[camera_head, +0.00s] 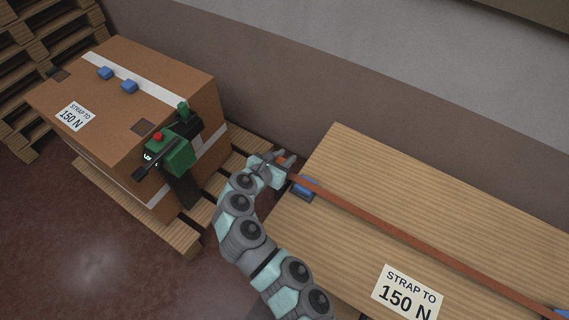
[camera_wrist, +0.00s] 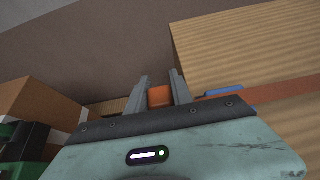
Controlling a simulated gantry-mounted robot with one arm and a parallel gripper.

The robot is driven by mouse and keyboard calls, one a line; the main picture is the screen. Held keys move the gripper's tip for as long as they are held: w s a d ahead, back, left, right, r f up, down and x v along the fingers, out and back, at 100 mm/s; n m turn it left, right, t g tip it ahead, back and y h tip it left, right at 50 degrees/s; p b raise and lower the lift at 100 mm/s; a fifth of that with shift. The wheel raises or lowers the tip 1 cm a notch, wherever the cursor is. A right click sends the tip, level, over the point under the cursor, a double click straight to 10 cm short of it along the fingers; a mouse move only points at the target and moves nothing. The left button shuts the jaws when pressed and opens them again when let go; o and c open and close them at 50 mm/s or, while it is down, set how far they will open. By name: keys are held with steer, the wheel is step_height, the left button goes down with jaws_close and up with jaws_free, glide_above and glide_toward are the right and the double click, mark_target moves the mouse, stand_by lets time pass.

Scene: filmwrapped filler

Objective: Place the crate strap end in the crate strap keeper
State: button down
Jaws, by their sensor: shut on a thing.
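An orange-brown strap runs across the top of the wooden crate (camera_head: 440,205). Its end, the crate strap end (camera_wrist: 160,96), is between the fingers of my gripper (camera_wrist: 161,92). In the head view my gripper (camera_head: 279,158) is just off the crate's left edge, shut on the strap end. A blue fitting (camera_head: 304,189), which may be the strap keeper, sits at that crate edge under the strap. It also shows in the wrist view (camera_wrist: 223,93), right of my fingers. Another blue fitting (camera_head: 562,314) is partly cut off at the lower right.
A cardboard box (camera_head: 150,75) with blue blocks stands on a pallet (camera_head: 165,225) at the left. A green and black tool (camera_head: 178,150) is at its near side, close to my arm. A wall rises behind. More pallets (camera_head: 30,60) stand at upper left.

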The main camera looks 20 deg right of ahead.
steer(key=shift+f, duration=1.4)
steer(key=c, duration=1.1)
jaws_free()
steer(key=shift+f, duration=0.15)
